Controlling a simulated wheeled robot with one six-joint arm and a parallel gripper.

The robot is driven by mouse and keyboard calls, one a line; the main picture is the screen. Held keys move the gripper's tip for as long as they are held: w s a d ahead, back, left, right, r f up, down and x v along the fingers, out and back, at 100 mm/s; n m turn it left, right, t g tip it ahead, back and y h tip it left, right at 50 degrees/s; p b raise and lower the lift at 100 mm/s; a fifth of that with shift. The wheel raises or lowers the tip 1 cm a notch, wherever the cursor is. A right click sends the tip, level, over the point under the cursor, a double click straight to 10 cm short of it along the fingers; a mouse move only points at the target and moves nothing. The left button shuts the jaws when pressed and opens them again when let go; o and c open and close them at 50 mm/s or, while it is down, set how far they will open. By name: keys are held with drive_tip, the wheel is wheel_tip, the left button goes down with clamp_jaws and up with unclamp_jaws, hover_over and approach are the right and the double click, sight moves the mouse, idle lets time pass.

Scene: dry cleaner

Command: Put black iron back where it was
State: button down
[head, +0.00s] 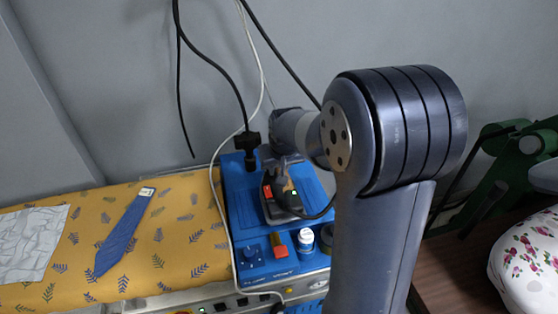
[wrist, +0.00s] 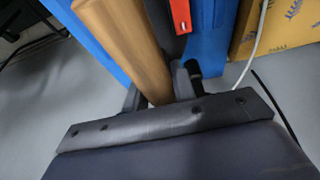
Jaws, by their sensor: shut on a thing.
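The black iron (head: 279,207), with a red part and a small green light, is at the blue iron station (head: 242,206) right of the ironing board. I cannot tell whether its sole touches the blue surface. My gripper (head: 284,169) is above it, shut on its wooden handle. In the wrist view the tan handle (wrist: 125,45) passes between the dark fingers of my gripper (wrist: 162,92), with a red tab (wrist: 180,15) beside it. My wrist and arm hide part of the station's right side.
A white bottle (head: 305,240) and a red-and-wood item (head: 279,246) stand at the station's front. Cables (head: 243,105) hang from above. The patterned board (head: 180,235) at left holds a blue tie (head: 124,232) and a grey cloth (head: 32,243). A green machine (head: 520,150) is at right.

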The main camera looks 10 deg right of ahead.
drive_tip(key=shift+w+f, duration=0.1)
drive_tip(key=shift+f, duration=1)
drive_tip(key=shift+f, duration=0.15)
drive_tip(key=c, duration=1.2)
unclamp_jaws()
drive_tip(key=shift+f, duration=0.15)
drive_tip(key=shift+o, duration=0.2)
drive_tip(key=shift+s, duration=0.2)
drive_tip(key=v, duration=1.2)
drive_tip(key=shift+b, duration=0.4)
